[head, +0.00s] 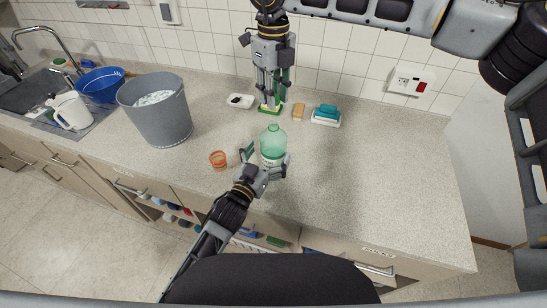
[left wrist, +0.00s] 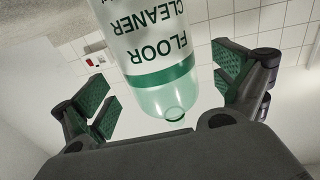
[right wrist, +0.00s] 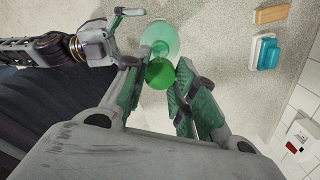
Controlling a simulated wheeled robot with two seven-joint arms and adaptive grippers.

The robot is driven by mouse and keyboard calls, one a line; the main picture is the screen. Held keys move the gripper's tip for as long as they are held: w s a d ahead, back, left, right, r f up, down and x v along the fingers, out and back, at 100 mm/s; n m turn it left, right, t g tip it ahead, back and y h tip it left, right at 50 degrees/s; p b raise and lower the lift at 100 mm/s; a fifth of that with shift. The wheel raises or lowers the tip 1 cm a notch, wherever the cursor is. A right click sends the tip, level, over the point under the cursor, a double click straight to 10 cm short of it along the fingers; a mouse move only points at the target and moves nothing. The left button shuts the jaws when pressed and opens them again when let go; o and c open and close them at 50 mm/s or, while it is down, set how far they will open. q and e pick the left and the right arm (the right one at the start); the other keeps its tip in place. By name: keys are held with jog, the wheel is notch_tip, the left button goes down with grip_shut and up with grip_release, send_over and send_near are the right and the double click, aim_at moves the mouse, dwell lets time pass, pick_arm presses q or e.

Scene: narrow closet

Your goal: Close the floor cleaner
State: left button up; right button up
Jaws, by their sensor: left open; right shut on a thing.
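The floor cleaner is a translucent green bottle (head: 273,143) standing upright on the counter, with a white label (left wrist: 150,45) in the left wrist view. Its neck (left wrist: 174,114) shows no cap there. My left gripper (head: 266,160) is open, with its fingers on either side of the bottle; contact is not clear. My right gripper (head: 270,100) points down above and behind the bottle in the head view. It is shut on a round green cap (right wrist: 160,73), seen between its fingers in the right wrist view, where the bottle (right wrist: 160,42) shows beyond the cap.
An orange-rimmed glass (head: 218,158) lies left of the bottle. A grey bucket (head: 160,125), blue basin (head: 98,90) and white jug (head: 69,112) are farther left. The right counter is clear.

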pick_arm(q)
jog(key=shift+x, duration=1.4)
jog(key=c, duration=1.5)
jog(key=shift+c, duration=0.3)
pick_arm(e)
jog(key=shift+f, duration=2.5)
